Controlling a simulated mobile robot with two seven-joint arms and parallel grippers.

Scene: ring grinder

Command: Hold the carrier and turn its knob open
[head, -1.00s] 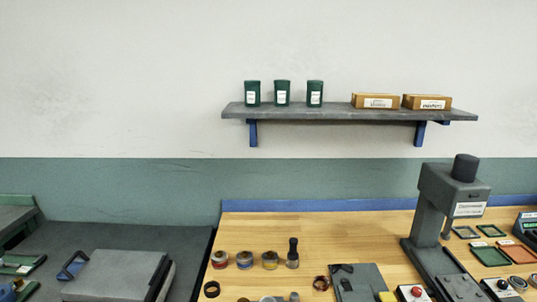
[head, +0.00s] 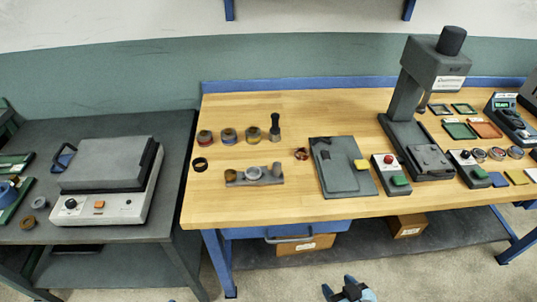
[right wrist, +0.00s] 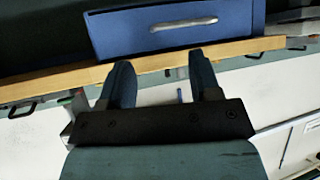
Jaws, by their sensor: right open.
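A small reddish-brown round piece with a dark bit on its side (head: 301,154) lies on the wooden bench, left of a dark grey plate (head: 345,178). It may be the carrier; its knob is too small to make out. My right gripper (head: 342,289) is low at the bottom edge of the head view, in front of the bench and well away from that piece. In the right wrist view its two blue fingers (right wrist: 161,80) stand apart with nothing between them. My left gripper is not in view.
The wooden bench (head: 290,208) holds a grey press (head: 405,105), a control box with red and green buttons (head: 391,174) and a fixture block (head: 254,177). A blue drawer (right wrist: 185,25) hangs under its edge. A grey-lidded machine (head: 105,165) stands on the left table.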

